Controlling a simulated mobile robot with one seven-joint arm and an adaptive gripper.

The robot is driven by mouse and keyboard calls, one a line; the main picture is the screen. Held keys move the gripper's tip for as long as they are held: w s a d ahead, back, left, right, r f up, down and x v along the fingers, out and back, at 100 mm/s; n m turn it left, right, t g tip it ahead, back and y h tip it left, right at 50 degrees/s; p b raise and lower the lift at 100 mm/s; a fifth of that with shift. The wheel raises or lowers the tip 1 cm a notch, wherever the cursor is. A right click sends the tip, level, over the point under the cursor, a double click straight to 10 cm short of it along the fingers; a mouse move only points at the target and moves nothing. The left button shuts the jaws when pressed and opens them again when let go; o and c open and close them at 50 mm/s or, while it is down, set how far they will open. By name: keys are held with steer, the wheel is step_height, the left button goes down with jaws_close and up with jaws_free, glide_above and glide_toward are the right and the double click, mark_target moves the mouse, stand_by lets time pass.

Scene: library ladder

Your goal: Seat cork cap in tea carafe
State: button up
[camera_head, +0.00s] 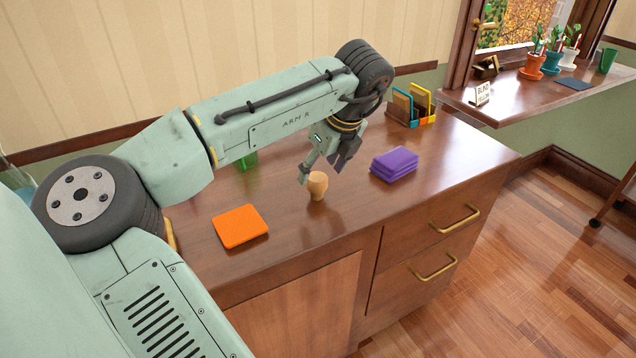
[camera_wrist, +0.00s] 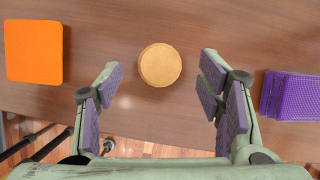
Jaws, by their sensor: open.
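The cork cap (camera_head: 317,185) stands upright on the wooden cabinet top near its front edge. In the wrist view the cork cap (camera_wrist: 160,65) shows as a round tan top, ahead of and between the fingers, touching neither. My gripper (camera_head: 322,170) is open and empty, just behind and above the cork in the head view. In the wrist view my gripper (camera_wrist: 160,92) shows both purple-padded fingers wide apart. A green, see-through thing (camera_head: 246,160) is partly hidden behind my arm; I cannot tell whether it is the tea carafe.
An orange square pad (camera_head: 240,226) lies left of the cork. A stack of purple cloths (camera_head: 394,164) lies to its right. A colored organizer (camera_head: 412,107) stands at the back right. Potted plants (camera_head: 551,62) stand on the window sill. Bare wood surrounds the cork.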

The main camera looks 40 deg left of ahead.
mark_target(317, 176)
steer(key=x, duration=0.4)
steer(key=shift+f+p, duration=0.25)
steer(key=shift+p, duration=0.15)
steer(key=c, duration=1.1)
steer(key=shift+o, duration=0.2)
steer(key=shift+r, duration=0.1)
